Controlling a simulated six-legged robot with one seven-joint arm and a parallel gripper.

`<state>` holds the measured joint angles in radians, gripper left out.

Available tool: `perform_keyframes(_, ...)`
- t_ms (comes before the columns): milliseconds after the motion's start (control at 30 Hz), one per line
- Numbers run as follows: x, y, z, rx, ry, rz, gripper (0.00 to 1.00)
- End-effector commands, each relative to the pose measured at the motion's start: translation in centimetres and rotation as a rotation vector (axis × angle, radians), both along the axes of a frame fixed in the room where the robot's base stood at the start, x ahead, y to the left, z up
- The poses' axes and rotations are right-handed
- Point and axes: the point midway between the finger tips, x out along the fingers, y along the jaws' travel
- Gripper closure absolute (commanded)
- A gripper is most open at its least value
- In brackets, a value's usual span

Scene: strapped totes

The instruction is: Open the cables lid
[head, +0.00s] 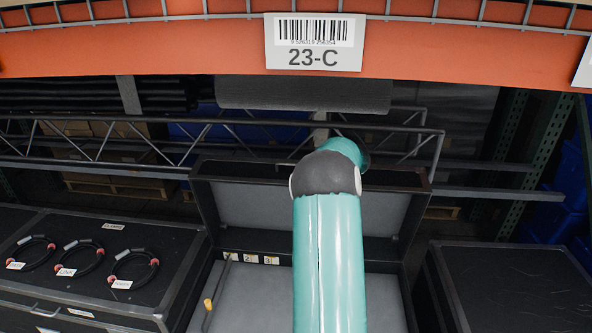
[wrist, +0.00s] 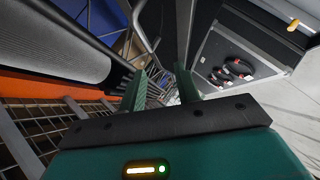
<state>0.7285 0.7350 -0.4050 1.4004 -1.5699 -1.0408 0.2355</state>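In the head view a black case stands open in the middle, its lid (head: 258,204) raised at the back with a grey inner face. Left of it is a closed black case (head: 170,240) with several coiled cables (head: 80,258) on its top; they also show in the wrist view (wrist: 232,70). Small tags on that top are too small to read, so I cannot tell which lid is named cables. My arm reaches over the open case and hides part of its lid. My gripper (wrist: 162,86) is open with nothing between its fingers; in the head view it is hidden.
An orange shelf beam (head: 150,45) with a 23-C label (head: 314,43) and wire mesh crosses above. A grey roll (head: 300,93) and a metal truss (head: 90,140) lie behind the raised lid. Another closed black case (head: 510,285) stands right. A yellow-ended rod (head: 208,304) lies in the open case.

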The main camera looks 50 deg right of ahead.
Motion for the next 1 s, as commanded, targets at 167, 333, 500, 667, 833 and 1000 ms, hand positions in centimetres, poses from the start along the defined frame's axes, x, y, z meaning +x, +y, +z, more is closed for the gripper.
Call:
perform_keyframes(167, -2.4, 0.0, 1.4, 0.001, -0.002, -0.001, 0.68)
perform_keyframes(333, -3.3, 0.0, 1.8, 0.000, -0.001, 0.000, 0.68)
perform_keyframes(500, -3.3, 0.0, 1.8, 0.000, -0.001, 0.000, 0.68)
perform_keyframes(667, -3.3, 0.0, 1.8, 0.000, -0.001, 0.000, 0.68)
perform_keyframes(833, -3.2, 0.0, 1.8, 0.000, -0.001, 0.000, 0.68)
perform_keyframes(1000, -2.3, 0.6, 3.3, -0.010, -0.031, -0.026, 0.68)
